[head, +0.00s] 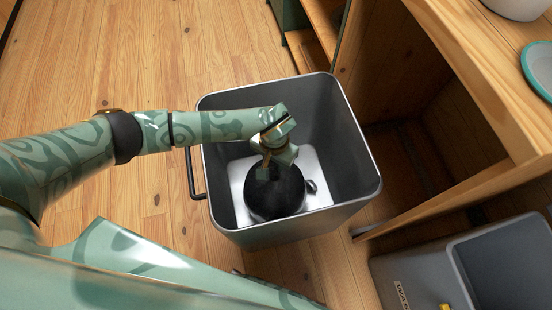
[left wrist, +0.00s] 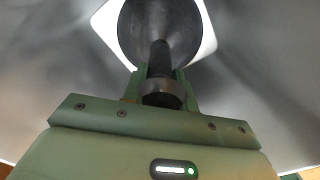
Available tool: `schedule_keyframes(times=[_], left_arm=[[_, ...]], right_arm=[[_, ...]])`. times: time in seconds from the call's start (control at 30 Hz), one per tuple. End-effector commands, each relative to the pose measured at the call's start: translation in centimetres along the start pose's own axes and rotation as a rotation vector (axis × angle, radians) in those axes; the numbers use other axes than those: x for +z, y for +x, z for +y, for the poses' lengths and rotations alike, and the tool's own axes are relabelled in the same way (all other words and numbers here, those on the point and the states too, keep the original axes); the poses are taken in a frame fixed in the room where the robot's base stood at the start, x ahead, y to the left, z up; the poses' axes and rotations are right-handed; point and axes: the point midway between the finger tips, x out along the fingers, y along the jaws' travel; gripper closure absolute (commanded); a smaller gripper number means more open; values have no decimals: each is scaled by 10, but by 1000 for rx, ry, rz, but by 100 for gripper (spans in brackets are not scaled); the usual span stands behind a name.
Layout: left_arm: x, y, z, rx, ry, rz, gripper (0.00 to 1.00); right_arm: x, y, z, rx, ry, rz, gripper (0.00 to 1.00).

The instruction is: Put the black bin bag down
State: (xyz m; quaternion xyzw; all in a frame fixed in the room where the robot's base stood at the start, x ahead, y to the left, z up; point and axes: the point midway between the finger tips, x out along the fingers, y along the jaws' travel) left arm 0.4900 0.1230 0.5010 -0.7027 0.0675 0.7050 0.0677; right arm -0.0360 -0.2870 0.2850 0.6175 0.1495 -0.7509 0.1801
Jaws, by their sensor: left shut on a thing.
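The black bin bag (head: 276,197) is a round dark bundle inside a large grey open-topped bin (head: 342,145). It is over the light bottom of the bin; whether it touches the bottom I cannot tell. My left gripper (head: 266,172) reaches down into the bin from the left and is shut on the top of the bag. In the left wrist view the bag's narrow neck sits between the fingers (left wrist: 161,88), with the round black bag (left wrist: 160,28) beyond. My right gripper is not in view.
The bin has a dark handle (head: 191,175) on its left side and stands on a wooden floor (head: 150,60). A wooden shelf unit (head: 480,70) is close on the right. A second grey bin (head: 430,270) stands at the lower right. The floor at the upper left is clear.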

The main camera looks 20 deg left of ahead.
Motion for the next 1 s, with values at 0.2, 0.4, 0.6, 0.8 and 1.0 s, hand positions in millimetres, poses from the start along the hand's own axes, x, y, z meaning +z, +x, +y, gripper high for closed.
schedule_keyframes(times=[0.2,0.4,0.6,0.8,1.0], left_arm=[[-2,-2,0,1,0,6,100],[-2,1,0,1,0,5,100],[-1,2,0,0,0,2,50],[-1,1,0,0,0,2,50],[-3,-30,0,-2,1,12,50]], right_arm=[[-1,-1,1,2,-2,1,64],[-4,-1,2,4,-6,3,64],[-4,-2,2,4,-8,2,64],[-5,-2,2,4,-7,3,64],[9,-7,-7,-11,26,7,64]])
